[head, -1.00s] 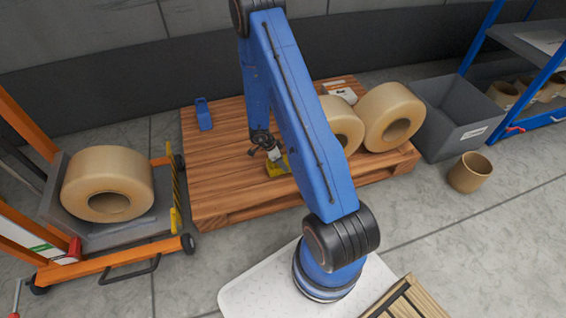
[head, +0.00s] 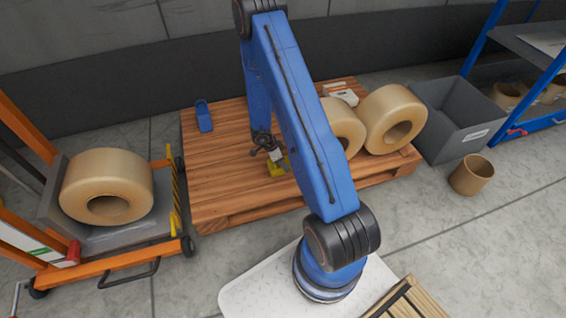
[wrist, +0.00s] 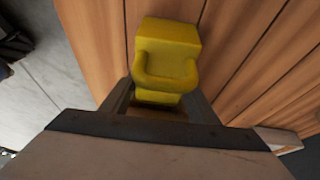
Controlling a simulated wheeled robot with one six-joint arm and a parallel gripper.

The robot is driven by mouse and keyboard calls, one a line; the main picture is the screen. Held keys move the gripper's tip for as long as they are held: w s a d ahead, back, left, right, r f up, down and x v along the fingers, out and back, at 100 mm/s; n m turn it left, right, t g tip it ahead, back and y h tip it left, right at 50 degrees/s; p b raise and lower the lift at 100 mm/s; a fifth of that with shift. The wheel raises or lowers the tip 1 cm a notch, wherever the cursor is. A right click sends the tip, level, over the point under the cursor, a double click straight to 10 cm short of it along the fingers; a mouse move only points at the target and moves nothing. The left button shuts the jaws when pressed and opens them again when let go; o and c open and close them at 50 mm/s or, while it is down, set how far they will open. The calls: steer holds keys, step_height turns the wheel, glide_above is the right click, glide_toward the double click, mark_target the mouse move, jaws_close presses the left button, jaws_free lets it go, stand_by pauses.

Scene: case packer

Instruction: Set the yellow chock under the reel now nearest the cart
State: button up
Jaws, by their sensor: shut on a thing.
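The yellow chock (head: 277,169) is in my gripper (head: 274,156), low over the bare middle of the wooden pallet (head: 222,180). In the wrist view the chock (wrist: 167,55) sits between the two fingers, which are shut on it. I cannot tell whether it touches the boards. Two tan reels stand on the pallet to the right of my gripper. The left one (head: 348,128), the closer of these two to the cart, is partly hidden behind my arm. The right one (head: 390,112) is in full view. Another reel (head: 107,187) lies on the orange cart (head: 115,262) at left.
A blue chock-like block (head: 204,115) stands at the pallet's back left. A white item (head: 342,94) lies behind the reels. A grey bin (head: 462,110), a tan cup-like core (head: 471,175) and a blue shelf rack (head: 545,90) are at right. The pallet's left half is mostly clear.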

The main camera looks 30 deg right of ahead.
steer(key=o, duration=1.7)
steer(key=v, duration=1.7)
steer(key=shift+a+r, duration=0.15)
